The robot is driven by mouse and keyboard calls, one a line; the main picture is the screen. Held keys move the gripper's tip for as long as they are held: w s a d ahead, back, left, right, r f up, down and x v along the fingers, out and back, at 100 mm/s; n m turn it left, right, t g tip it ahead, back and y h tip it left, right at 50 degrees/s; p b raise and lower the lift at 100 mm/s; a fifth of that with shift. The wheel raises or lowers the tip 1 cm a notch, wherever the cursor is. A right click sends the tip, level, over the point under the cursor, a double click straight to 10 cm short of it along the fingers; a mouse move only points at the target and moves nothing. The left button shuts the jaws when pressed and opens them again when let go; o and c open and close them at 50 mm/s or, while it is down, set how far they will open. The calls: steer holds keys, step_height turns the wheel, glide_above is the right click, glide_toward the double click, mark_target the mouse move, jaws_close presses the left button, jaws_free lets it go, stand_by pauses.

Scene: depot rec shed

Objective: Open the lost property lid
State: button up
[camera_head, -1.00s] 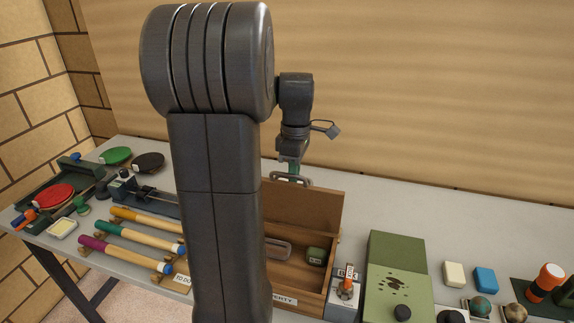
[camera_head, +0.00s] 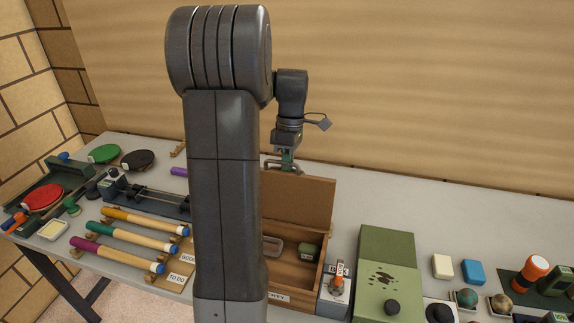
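The lost property box (camera_head: 292,284) is a brown wooden box on the table, partly hidden behind my arm. Its lid (camera_head: 303,203) stands raised at the back, tilted up from the box, so the inside shows. Inside are a small green block (camera_head: 307,251) and a greyish oblong item (camera_head: 272,246). My gripper (camera_head: 283,166) is at the top edge of the raised lid, pointing down. Its fingers are small and partly hidden, so I cannot tell whether they are open or shut, or touching the lid.
A lever switch (camera_head: 337,285) stands just right of the box, with a green cornhole-like board (camera_head: 386,253) beyond it. The table behind the box's right side is clear.

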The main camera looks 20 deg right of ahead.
steer(key=shift+o, duration=1.1)
steer(key=shift+w+d, duration=0.15)
steer(key=shift+r, duration=0.15)
steer(key=b+v, duration=0.1)
steer(key=v, duration=1.2)
steer(key=shift+r, duration=0.3)
steer(key=shift+f, duration=0.1)
steer(key=p+x, duration=0.1)
steer(key=x, duration=1.2)
steer(key=shift+f, duration=0.2)
steer(key=shift+r, duration=0.1)
